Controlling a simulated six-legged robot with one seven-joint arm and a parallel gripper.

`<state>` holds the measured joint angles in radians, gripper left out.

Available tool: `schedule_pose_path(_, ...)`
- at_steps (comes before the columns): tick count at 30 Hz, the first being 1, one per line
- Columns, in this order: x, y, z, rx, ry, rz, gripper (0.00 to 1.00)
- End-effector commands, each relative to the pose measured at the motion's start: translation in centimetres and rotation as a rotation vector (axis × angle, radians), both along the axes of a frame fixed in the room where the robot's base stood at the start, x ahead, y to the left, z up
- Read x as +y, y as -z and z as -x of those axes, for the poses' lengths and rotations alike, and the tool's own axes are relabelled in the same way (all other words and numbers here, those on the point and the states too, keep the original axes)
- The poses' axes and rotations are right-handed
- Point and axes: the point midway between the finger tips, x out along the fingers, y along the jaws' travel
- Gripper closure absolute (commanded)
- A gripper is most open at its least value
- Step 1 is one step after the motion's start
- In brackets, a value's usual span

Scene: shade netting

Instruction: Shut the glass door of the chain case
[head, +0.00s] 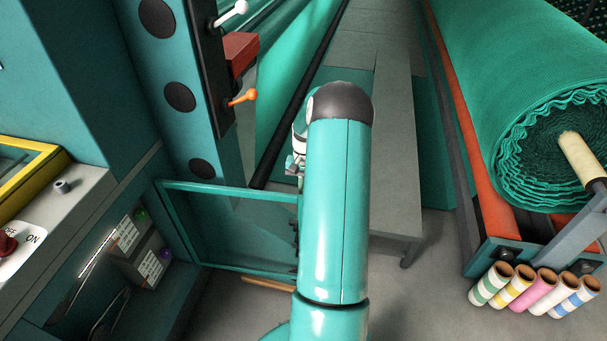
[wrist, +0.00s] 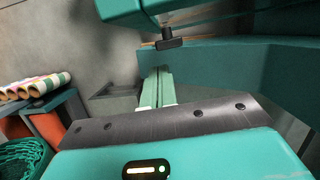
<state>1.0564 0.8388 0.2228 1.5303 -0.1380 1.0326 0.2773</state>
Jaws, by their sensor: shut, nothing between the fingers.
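The glass door (head: 228,187) has a thin teal frame and stands open, swung out to the right from the chain case (head: 75,265) at lower left. My arm hides the door's right edge in the head view. The case interior shows a lit strip, white labels and green and purple knobs. My gripper (wrist: 158,72) shows in the wrist view as two pale green fingers, shut together and empty. Beyond the fingertips are a teal surface and a small black fitting (wrist: 169,43); I cannot tell whether the fingers touch either. The head view hides the fingers behind my arm.
A control panel with a red knob (head: 7,243) and yellow-framed screen is at left. A teal post with white and orange levers (head: 241,97) rises above the door. A green netting roll (head: 540,130) and several striped tubes (head: 537,290) are at right. Grey floor lies between.

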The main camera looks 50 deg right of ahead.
Motion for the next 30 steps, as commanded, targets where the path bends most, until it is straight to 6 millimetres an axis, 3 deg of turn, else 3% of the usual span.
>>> schedule_pose_path(2,0.5,1.3,0.3,0.001,0.001,-0.002,1.00)
schedule_pose_path(10,3.2,0.9,1.6,0.000,0.000,0.001,1.00)
schedule_pose_path(30,3.8,1.0,1.7,-0.001,0.006,0.001,1.00)
